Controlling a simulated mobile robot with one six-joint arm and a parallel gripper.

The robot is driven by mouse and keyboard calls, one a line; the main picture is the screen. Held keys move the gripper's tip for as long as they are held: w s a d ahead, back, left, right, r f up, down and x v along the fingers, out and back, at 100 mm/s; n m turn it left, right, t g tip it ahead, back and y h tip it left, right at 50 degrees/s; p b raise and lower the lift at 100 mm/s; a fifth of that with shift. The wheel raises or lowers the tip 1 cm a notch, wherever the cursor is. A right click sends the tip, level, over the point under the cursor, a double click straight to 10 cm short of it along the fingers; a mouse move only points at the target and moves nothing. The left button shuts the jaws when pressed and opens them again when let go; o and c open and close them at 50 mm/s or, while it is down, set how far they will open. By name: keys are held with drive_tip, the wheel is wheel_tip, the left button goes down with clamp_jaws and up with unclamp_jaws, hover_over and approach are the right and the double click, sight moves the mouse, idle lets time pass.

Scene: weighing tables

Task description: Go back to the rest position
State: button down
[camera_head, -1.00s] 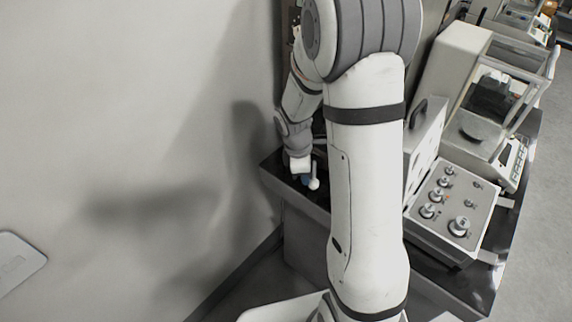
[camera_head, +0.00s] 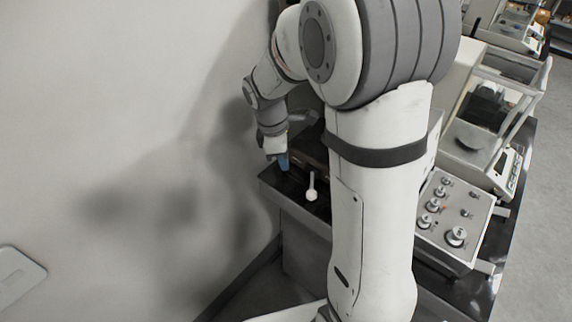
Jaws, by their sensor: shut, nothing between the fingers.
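My gripper (camera_head: 283,163) is at the left end of the dark bench, close to the wall. Only its small blue-grey tip shows below the wrist, and it looks shut and empty. My arm rises in front of the bench and bends down to the left, hiding much of the bench behind it.
A small white knobbed piece (camera_head: 311,190) stands on the dark bench (camera_head: 322,212) just right of my gripper. A weight box (camera_head: 449,214) with several metal weights and a balance with a glass case (camera_head: 497,125) stand to the right. The wall (camera_head: 120,110) is close on the left; floor is open at far right.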

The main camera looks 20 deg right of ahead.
drive_tip(key=shift+r, duration=0.3)
drive_tip(key=s+r+m+t+y, duration=0.1)
drive_tip(key=s+r+m, duration=0.3)
drive_tip(key=s+m, duration=0.3)
drive_tip(key=s+d+r+m+t+y, duration=0.1)
drive_tip(key=s+r+m+t, duration=0.1)
drive_tip(key=s+r+m, duration=0.2)
drive_tip(key=s+m, duration=0.3)
drive_tip(key=s, duration=0.3)
drive_tip(key=shift+s+r+m, duration=0.2)
drive_tip(key=shift+r+m, duration=0.1)
drive_tip(key=shift+m, duration=0.1)
drive_tip(key=shift+s+d, duration=0.1)
